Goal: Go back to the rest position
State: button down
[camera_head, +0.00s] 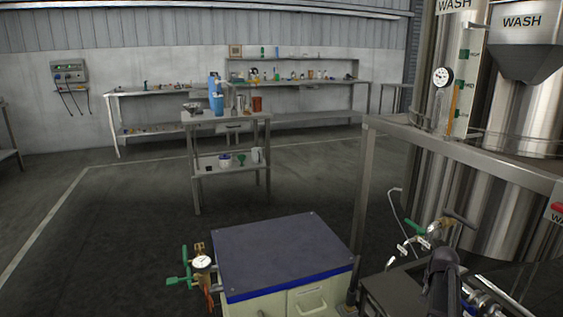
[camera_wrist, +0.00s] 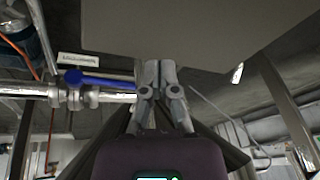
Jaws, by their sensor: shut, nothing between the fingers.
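My gripper (camera_wrist: 152,66) shows in the wrist view. Its two grey fingers are together, with nothing between them. The fingertips are close to the lower edge of a large plain grey panel (camera_wrist: 205,28) in the picture. To their left is a metal pipe (camera_wrist: 120,97) with a blue valve handle (camera_wrist: 100,80). I cannot tell whether the fingers touch the pipe or the panel. In the head view a dark part of my arm is at the lower right, and the fingers cannot be made out there.
Steel wash tanks (camera_head: 520,195) and a metal frame (camera_head: 480,160) crowd the right side. A blue-topped cabinet (camera_head: 280,252) stands at the bottom middle, beside a gauge with green-handled valves (camera_head: 202,263). A small table (camera_head: 225,119) stands farther back. Floor at left is clear.

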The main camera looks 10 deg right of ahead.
jog(key=a+n, duration=0.1)
jog(key=a, duration=0.3)
jog(key=w+a, duration=0.1)
jog(key=a, duration=0.3)
jog(key=w+a+n, duration=0.1)
jog(key=a, duration=0.3)
jog(key=shift+a+f+n+g+y, duration=0.1)
jog(key=shift+a+n+g+y, duration=0.05)
jog(key=shift+n+g+y, duration=0.2)
jog(key=s+a+n+g+y+p, duration=0.1)
jog(key=s+a+n, duration=0.3)
jog(key=a, duration=1.2)
jog(key=s+a+n+g, duration=0.2)
jog(key=s+a+n, duration=0.2)
jog(key=a, duration=1.2)
notch_tip(320, 180, up, 38)
jog(key=p, duration=3.8)
jog(key=shift+r, duration=0.2)
jog(key=shift+d+f, duration=0.1)
